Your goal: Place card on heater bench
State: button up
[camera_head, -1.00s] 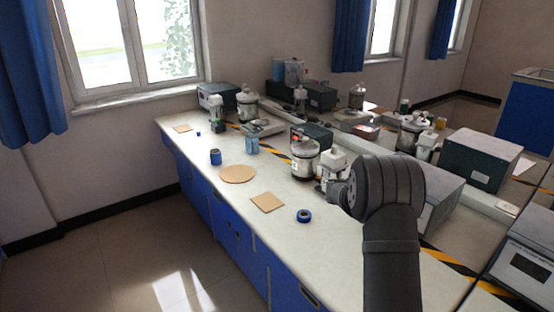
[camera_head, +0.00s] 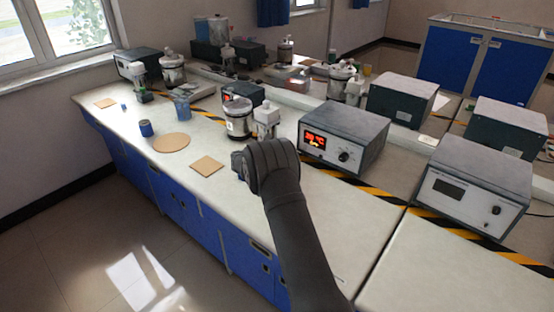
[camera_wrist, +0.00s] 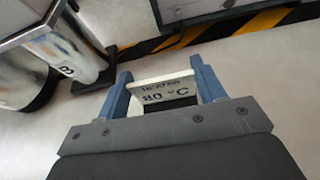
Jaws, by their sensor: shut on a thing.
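My gripper (camera_wrist: 161,70) is shut on a small pale card (camera_wrist: 166,90). The card reads "HEATER 80 °C" and sits between the two blue fingers, above a white surface. A grey box with a lit red display (camera_head: 343,138) stands on the white bench (camera_head: 330,205), right of my arm. A glass-walled vessel (camera_head: 238,118) and a smaller white-topped device (camera_head: 265,120) stand just behind the arm. In the wrist view a vessel (camera_wrist: 62,55) is close at the left.
A tan square pad (camera_head: 207,166), a round tan mat (camera_head: 171,143) and a blue jar (camera_head: 146,128) lie to the left. A second grey box (camera_head: 474,187) stands at the right. Yellow-black tape (camera_head: 375,192) runs behind the bench's clear front area.

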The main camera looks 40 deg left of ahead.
jog(key=shift+f, duration=0.85)
jog(key=shift+f, duration=0.2)
jog(key=o, duration=1.1)
jog(key=shift+c, duration=0.2)
jog(key=shift+r, duration=0.1)
jog(key=shift+s+r, duration=0.15)
jog(key=shift+r, duration=0.05)
jog(key=v, duration=1.1)
jog(key=shift+s, duration=0.3)
